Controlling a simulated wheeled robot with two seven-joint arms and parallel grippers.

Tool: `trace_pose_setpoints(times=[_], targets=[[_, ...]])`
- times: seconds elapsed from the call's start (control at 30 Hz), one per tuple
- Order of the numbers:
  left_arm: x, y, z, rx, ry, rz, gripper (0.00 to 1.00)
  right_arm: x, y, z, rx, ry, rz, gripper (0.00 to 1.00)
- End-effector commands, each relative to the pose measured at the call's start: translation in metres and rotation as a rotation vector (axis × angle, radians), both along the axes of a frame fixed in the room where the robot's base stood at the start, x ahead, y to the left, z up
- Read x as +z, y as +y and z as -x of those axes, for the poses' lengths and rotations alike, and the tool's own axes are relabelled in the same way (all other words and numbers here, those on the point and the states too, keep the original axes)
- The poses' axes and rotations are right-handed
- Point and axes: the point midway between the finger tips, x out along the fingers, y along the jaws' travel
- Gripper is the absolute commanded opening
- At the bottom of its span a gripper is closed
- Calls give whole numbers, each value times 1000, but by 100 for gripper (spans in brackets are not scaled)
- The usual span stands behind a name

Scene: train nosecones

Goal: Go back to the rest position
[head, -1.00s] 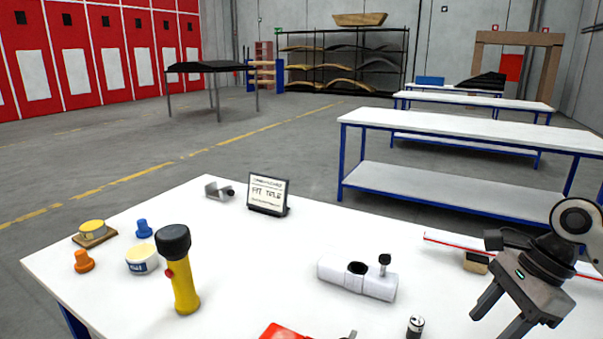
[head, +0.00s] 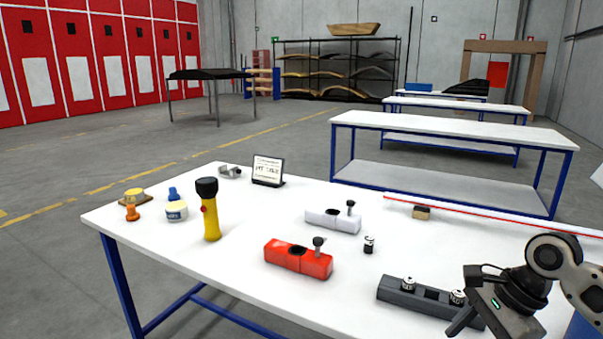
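My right gripper (head: 484,326) shows at the lower right of the head view, over the near right part of the white table (head: 340,275). Its fingers are partly cut off by the frame's lower edge, and I cannot tell how far apart they are. It overlaps the right end of a dark grey block (head: 430,299) that carries two small cylinders. My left gripper is not in view. A yellow flashlight (head: 211,222) with a black head stands upright on the table.
A red block (head: 298,259) and a white block (head: 332,220), each with a knob, lie mid-table. A small cylinder (head: 369,244) stands beside them. A sign (head: 267,171), a tub (head: 176,211) and small plugs sit toward the back left. More benches (head: 450,135) stand behind.

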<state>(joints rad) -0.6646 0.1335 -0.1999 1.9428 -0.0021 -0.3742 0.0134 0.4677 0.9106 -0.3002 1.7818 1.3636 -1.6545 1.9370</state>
Motion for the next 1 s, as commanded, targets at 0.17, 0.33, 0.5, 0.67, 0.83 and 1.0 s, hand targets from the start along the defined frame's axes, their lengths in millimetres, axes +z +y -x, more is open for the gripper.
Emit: trace_pose_setpoints(times=[0.17, 0.33, 0.5, 0.67, 0.83, 1.0], targets=[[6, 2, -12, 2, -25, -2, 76, -53, 26, -4, 151, -149, 15, 48], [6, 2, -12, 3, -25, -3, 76, -109, 54, 1, 338, -350, 67, 48], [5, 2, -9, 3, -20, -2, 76, -176, 93, 29, 620, -648, 216, 48], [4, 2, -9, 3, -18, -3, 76, -215, 122, 78, 952, -927, 517, 48], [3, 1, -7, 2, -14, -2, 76, -222, 135, 121, 1233, -1055, 810, 48], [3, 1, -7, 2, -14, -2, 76, -220, 139, 137, 1362, -1084, 941, 48]])
